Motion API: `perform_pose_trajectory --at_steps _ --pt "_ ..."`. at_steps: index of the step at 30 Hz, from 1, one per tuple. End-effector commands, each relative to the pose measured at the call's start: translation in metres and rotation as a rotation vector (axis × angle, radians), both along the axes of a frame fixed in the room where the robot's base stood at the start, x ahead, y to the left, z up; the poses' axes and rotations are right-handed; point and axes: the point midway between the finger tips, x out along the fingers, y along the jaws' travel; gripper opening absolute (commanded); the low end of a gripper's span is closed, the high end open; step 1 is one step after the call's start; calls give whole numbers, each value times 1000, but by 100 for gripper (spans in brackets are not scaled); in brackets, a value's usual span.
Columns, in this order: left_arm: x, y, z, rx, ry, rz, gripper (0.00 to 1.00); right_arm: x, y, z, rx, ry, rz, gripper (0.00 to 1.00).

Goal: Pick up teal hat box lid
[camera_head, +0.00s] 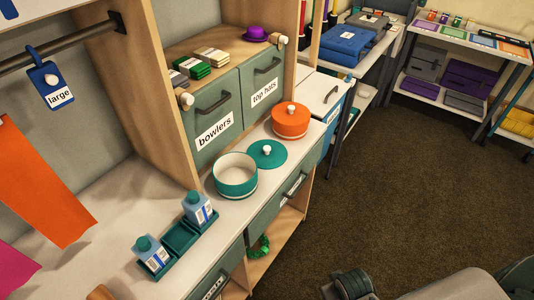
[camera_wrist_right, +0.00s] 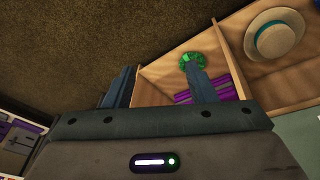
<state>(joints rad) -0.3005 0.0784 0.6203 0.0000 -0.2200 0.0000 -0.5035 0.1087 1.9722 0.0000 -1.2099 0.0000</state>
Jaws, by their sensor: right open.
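The teal hat box lid (camera_head: 268,154) lies flat on the white counter in the head view, its pale round knob facing up. The open teal hat box (camera_head: 236,178) stands just in front of it to the left, with a cream inside. My right gripper (camera_wrist_right: 158,82) is open and empty in the right wrist view, its two dark fingers apart over the floor and a wooden shelf unit. Neither lid nor box shows in that view. My left gripper is in neither view.
An orange lidded hat box (camera_head: 290,121) stands behind the lid. A teal tray (camera_head: 180,238) with two bottles sits at the counter's near end. Drawers line the back and the counter front. In the wrist view, a straw hat (camera_wrist_right: 278,40) and a green item (camera_wrist_right: 190,62) lie on shelves.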

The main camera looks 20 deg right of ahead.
Motion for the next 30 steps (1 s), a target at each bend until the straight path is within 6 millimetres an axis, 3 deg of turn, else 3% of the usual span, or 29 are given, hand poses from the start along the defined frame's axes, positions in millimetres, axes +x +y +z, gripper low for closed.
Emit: perform_pose_trajectory --at_steps 3,10,13,23,30 --pt "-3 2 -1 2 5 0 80 2 3 35 -1 -17 3 51" --pt "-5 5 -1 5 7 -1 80 5 9 94 -1 -42 3 51" --pt "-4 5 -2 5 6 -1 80 16 11 122 0 -61 -6 51" --pt "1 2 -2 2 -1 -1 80 73 13 135 8 -81 -50 51" --pt "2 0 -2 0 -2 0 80 138 15 134 19 -95 -87 51"
